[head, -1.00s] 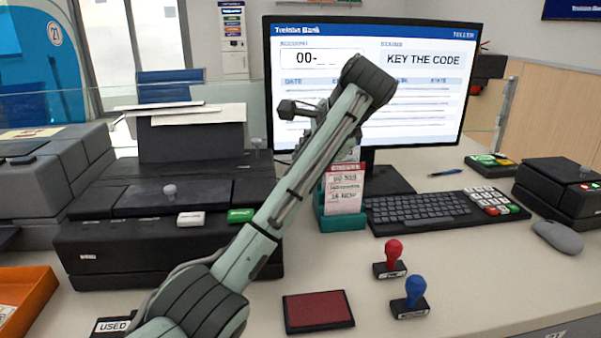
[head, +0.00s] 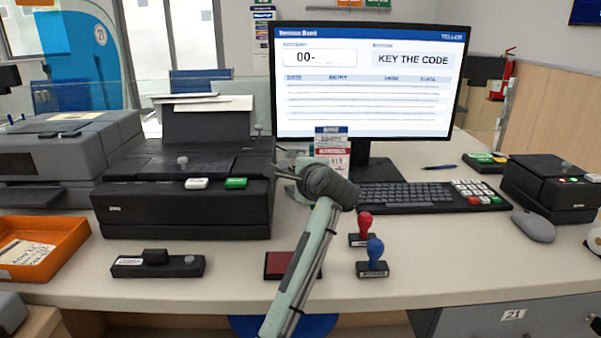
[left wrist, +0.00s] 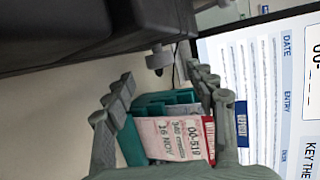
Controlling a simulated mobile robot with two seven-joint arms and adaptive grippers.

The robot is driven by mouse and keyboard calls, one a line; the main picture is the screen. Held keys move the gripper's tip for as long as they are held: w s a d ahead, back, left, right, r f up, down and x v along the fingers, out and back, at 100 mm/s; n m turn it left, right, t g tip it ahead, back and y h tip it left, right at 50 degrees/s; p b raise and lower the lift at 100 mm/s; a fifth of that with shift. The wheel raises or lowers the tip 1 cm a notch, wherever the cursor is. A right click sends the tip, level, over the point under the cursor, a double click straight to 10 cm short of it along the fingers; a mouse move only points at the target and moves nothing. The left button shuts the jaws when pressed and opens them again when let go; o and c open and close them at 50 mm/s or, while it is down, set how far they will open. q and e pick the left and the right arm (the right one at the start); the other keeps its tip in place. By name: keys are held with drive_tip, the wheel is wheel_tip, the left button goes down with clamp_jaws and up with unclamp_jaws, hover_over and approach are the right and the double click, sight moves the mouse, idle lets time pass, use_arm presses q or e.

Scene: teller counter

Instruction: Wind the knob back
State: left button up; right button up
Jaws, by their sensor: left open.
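In the head view the left gripper (head: 292,172) is partly hidden behind my wrist, near the printer's right end. My right gripper is not in view.
A teal holder (left wrist: 133,146) with paper slips (left wrist: 172,138) sits behind the gap between my fingers. The monitor (head: 365,115) and keyboard (head: 415,196) are to the right. A red stamp (head: 364,225), a blue stamp (head: 374,252) and an ink pad (head: 278,264) are near my forearm.

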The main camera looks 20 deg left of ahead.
sight(285, 170)
use_arm(q)
drive_tip(key=x, duration=0.4)
drive_tip(key=shift+w+a+f, duration=0.1)
drive_tip(key=shift+w+a, duration=0.05)
drive_tip(key=shift+a, duration=0.1)
drive_tip(key=shift+x, duration=0.95)
drive_tip(key=shift+w+a+f, duration=0.1)
drive_tip(key=shift+w+a, duration=0.05)
drive_tip(key=shift+w, duration=0.15)
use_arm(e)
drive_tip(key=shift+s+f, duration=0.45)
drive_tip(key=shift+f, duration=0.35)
use_arm(q)
drive_tip(key=shift+c, duration=0.6)
drive_tip(key=shift+c, duration=1.1)
drive_tip(key=c, duration=0.8)
